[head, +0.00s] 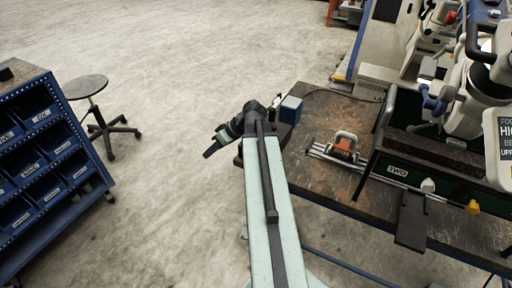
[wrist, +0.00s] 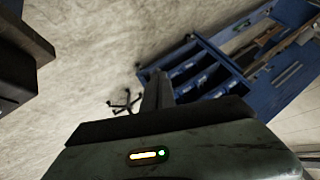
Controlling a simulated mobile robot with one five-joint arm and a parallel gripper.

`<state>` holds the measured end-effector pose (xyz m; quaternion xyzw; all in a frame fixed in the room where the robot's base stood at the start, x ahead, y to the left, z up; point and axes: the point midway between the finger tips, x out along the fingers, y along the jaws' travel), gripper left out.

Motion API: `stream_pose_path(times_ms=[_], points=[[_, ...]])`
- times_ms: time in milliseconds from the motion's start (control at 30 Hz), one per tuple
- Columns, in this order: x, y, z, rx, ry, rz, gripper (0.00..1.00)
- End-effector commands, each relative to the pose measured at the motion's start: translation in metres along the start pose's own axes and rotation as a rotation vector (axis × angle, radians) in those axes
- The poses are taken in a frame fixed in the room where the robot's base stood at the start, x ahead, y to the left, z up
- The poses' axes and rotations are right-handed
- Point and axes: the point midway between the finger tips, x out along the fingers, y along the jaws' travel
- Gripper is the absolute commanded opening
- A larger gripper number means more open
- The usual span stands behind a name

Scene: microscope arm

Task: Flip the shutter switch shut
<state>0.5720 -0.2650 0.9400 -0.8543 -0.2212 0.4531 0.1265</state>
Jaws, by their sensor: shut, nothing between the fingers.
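My gripper (head: 209,152) is shut and empty in the head view. It points left and down over open floor, off the left end of the workbench. Its dark fingers (wrist: 157,92) also show in the wrist view, pointing away from the bench. The microscope (head: 468,92), white with dark and blue parts, stands at the far right of the head view, well apart from my gripper. A white knob (head: 428,186) and a yellow-tipped part (head: 473,207) stick out at the green panel below it. I cannot tell which part is the shutter switch.
The dark workbench (head: 324,180) carries an orange-and-white device (head: 345,146) on rails and a blue box (head: 290,109). A blue bin cabinet (head: 45,150) stands left; it also shows in the wrist view (wrist: 203,70). A stool (head: 86,88) stands beside it. Floor between is clear.

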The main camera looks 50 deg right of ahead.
Motion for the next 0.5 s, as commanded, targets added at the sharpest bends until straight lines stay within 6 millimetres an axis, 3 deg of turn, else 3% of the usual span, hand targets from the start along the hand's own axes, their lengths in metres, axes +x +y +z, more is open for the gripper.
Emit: stream_pose_path(times_ms=[33, 200, 333, 400, 500], points=[[-0.018, 0.04, 0.018, -0.024, 0.105, 0.012, 0.0], [-0.118, 0.116, 0.053, -0.187, 0.439, 0.116, 0.0], [-0.177, 0.145, 0.078, -0.282, 0.595, 0.221, 0.0], [-0.197, 0.152, 0.087, -0.314, 0.638, 0.26, 0.0], [-0.21, 0.155, 0.091, -0.336, 0.666, 0.286, 0.0]])
